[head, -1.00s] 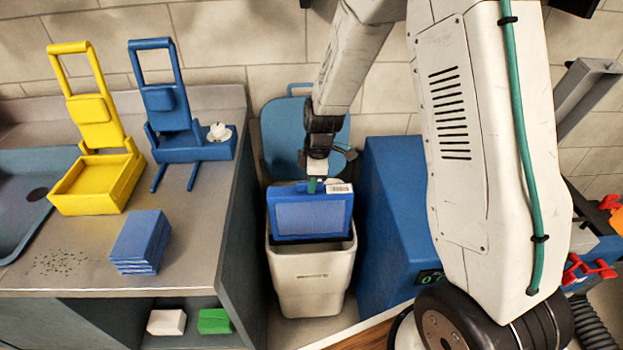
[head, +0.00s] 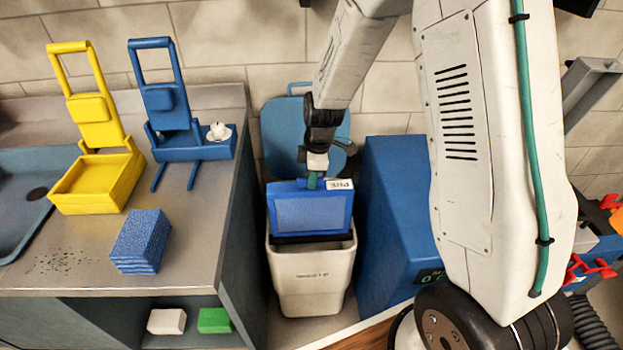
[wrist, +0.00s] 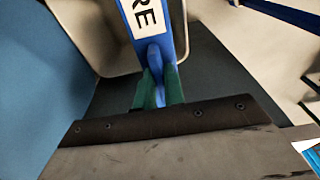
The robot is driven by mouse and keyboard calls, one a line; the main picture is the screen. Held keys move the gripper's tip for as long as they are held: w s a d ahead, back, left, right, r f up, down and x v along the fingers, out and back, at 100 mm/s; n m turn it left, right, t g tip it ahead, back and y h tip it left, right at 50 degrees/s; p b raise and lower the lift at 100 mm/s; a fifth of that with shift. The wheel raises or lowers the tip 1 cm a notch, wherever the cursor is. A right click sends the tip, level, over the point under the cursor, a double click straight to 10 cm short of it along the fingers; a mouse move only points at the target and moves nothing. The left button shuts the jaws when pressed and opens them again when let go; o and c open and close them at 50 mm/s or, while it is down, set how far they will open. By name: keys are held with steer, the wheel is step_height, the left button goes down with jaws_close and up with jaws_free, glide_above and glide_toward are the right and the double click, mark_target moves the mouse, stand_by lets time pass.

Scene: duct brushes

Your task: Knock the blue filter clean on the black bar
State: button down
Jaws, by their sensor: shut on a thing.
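The blue filter (head: 312,212), a blue frame around a paler panel with a white label on its top edge, hangs upright over the white bin (head: 311,282). My gripper (head: 313,181) is shut on the tab at the filter's top edge. In the wrist view my green fingers (wrist: 159,88) pinch the blue tab of the filter (wrist: 150,52), close to its label. A dark strip that may be the black bar (head: 310,238) shows just under the filter's lower edge at the bin's mouth. I cannot tell whether the filter touches it.
The bin's blue lid (head: 280,125) stands open behind. A blue box (head: 391,225) stands close on the right. On the left, a counter (head: 205,225) holds a yellow wringer (head: 98,185), a blue wringer (head: 192,147) and stacked blue pads (head: 140,242).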

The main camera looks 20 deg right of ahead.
steer(key=shift+r, duration=3.05)
